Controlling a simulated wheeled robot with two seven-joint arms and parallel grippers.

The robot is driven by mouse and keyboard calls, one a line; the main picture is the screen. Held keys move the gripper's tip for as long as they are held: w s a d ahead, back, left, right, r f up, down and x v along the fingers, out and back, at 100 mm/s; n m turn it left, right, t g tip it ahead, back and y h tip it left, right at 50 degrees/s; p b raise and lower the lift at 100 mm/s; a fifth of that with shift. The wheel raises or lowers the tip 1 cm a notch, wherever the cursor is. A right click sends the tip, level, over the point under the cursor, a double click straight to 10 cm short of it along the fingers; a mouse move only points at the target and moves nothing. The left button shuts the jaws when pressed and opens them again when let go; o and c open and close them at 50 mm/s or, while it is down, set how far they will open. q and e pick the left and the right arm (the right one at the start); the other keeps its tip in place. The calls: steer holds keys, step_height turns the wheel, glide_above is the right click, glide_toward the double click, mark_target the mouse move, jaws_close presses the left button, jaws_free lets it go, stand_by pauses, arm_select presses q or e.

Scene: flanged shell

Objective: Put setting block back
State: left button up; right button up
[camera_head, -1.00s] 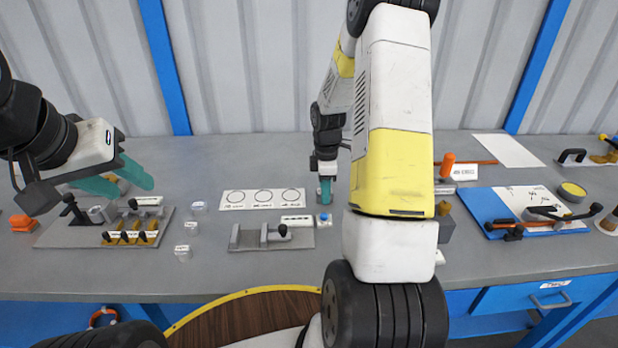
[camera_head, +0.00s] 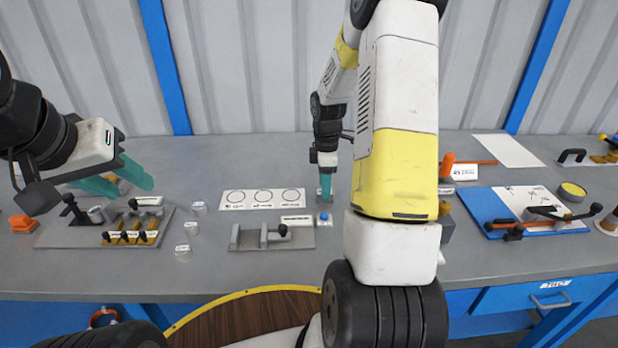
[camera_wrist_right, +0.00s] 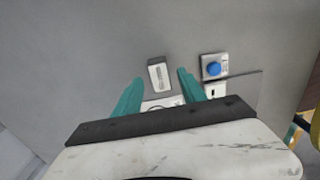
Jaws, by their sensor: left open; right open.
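My right gripper (camera_head: 325,192) is open and points down at the bench, just right of the card with three circles. In the right wrist view a small pale grey block (camera_wrist_right: 160,75) with a light slot-like mark lies between its teal fingers, with gaps on both sides; it may be the setting block. The head view does not show this block clearly behind the fingers. My left gripper (camera_head: 122,180) is open and empty above the grey plate at the left. A fixture (camera_head: 265,237) with upright jaws and a black knob stands in the middle.
A blue button (camera_head: 325,217) on a small base sits in front of my right gripper; it also shows in the right wrist view (camera_wrist_right: 213,68). The circle card (camera_head: 262,198) lies left. Small labelled cylinders (camera_head: 191,228) stand left of the fixture. A blue board (camera_head: 490,207) lies right.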

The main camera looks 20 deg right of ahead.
steer(key=s+a+r+m+t, duration=0.1)
steer(key=s+a+r+m, duration=0.1)
steer(key=r, duration=0.7)
steer(key=s+a+r+m+t, duration=0.1)
steer(key=s+a+r+m, duration=0.15)
steer(key=r, duration=0.65)
steer(key=s+a+r+m+t+y, duration=0.1)
steer(key=s+a+r+m, duration=0.3)
steer(key=s, duration=0.5)
steer(key=s+a+r+m+t+y, duration=0.1)
steer(key=s+a+r+m+t, duration=0.2)
steer(key=s+m, duration=0.3)
steer(key=shift+s+a+r, duration=0.4)
steer(key=shift+s+r, duration=0.15)
steer(key=shift+s, duration=0.8)
